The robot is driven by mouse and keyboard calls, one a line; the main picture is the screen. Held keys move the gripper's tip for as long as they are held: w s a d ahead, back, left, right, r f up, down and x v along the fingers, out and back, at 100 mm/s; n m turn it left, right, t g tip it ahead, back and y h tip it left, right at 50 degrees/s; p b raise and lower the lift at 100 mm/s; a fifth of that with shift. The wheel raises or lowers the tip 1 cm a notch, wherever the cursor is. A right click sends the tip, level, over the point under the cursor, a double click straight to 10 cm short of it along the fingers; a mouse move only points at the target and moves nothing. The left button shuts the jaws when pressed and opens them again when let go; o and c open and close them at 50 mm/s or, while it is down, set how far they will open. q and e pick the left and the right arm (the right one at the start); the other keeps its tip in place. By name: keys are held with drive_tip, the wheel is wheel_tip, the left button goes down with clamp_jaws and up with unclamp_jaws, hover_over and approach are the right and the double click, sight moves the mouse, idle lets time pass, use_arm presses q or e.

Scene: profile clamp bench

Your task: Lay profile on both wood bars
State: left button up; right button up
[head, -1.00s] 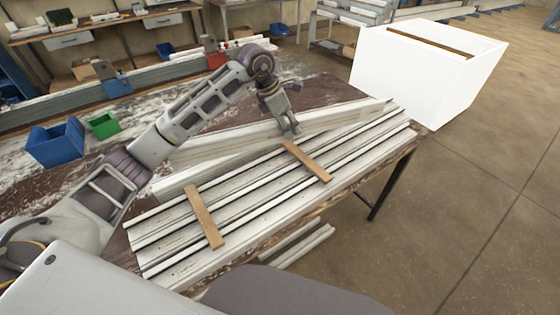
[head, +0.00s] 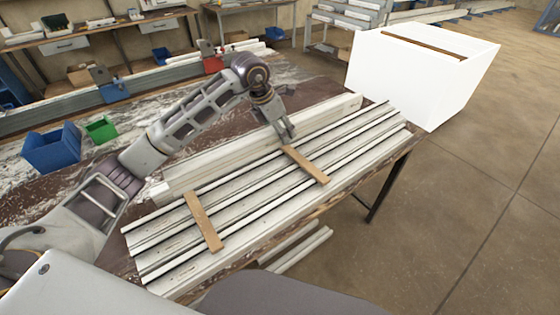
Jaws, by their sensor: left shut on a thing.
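A long white profile (head: 225,151) is in the grip of my left gripper (head: 287,134), which is shut on it near its middle. The profile runs from lower left to upper right, behind the wood bars and roughly parallel to the profiles on the bench. Whether it touches what is under it, I cannot tell. The left wood bar (head: 203,222) and the right wood bar (head: 306,165) lie crosswise on the row of profiles (head: 258,196). The gripper is just behind the far end of the right bar. My right gripper is not in view.
The profiles lie on a worn bench (head: 312,90). A blue bin (head: 52,150) and a green bin (head: 101,129) stand at its back left. A big white box (head: 415,80) stands on the floor beyond its right end. Open floor lies to the right.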

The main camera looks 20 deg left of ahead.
use_arm(q)
drive_tip(key=shift+r, duration=0.1)
drive_tip(key=shift+f, duration=0.35)
wheel_tip(320, 180, down, 4)
drive_tip(key=shift+r, duration=0.15)
wheel_tip(320, 180, down, 4)
drive_tip(key=shift+p, duration=0.45)
drive_tip(key=shift+f, duration=0.85)
drive_tip(key=o, duration=1.4)
drive_tip(key=shift+f, duration=0.1)
drive_tip(key=o, duration=0.3)
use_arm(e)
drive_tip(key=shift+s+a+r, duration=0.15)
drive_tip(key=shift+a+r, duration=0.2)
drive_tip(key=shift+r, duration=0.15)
